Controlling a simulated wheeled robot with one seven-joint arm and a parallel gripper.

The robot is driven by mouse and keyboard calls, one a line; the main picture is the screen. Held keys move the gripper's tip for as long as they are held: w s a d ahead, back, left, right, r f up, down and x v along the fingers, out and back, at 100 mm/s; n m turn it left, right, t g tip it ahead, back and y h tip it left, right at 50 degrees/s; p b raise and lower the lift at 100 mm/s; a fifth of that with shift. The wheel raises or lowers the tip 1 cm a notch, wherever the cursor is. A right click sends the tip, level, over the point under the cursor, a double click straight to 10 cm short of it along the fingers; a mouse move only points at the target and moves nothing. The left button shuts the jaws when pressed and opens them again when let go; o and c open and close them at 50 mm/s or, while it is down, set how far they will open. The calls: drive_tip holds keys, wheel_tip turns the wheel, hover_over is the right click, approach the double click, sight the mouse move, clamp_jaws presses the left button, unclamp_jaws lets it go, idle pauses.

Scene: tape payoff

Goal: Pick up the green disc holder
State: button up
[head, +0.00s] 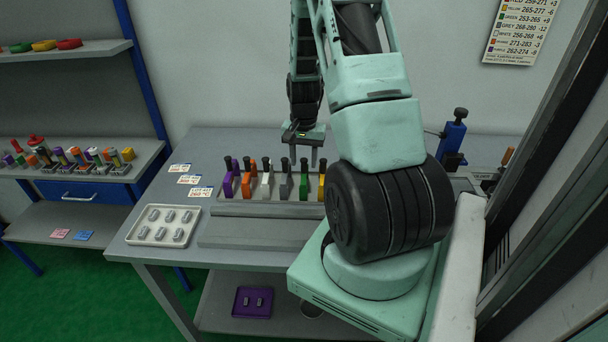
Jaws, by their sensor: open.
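The green disc holder (304,187) stands in a row of coloured holders on the grey table, between a grey holder and a yellow one. It has a dark knob on top. My gripper (305,155) hangs just above the row, over the area of the grey and green holders, with its fingers pointing down. It is open and looks empty. One finger shows clearly near the green holder's top; the other is hard to make out. I cannot tell whether a finger touches a holder.
Purple (228,185), orange (247,184), white (266,186), grey (285,187) and yellow (322,187) holders stand close by in the row. A pale tray of metal pieces (140,237) lies front left. A grey ledge (260,232) runs before the row. My arm covers the table's right part.

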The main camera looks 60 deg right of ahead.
sight(304, 174)
drive_tip(key=shift+d+f+p, duration=0.1)
drive_tip(key=shift+f+p, duration=0.3)
drive_tip(key=shift+f, duration=1.4)
clamp_jaws()
drive_tip(key=shift+r, duration=0.15)
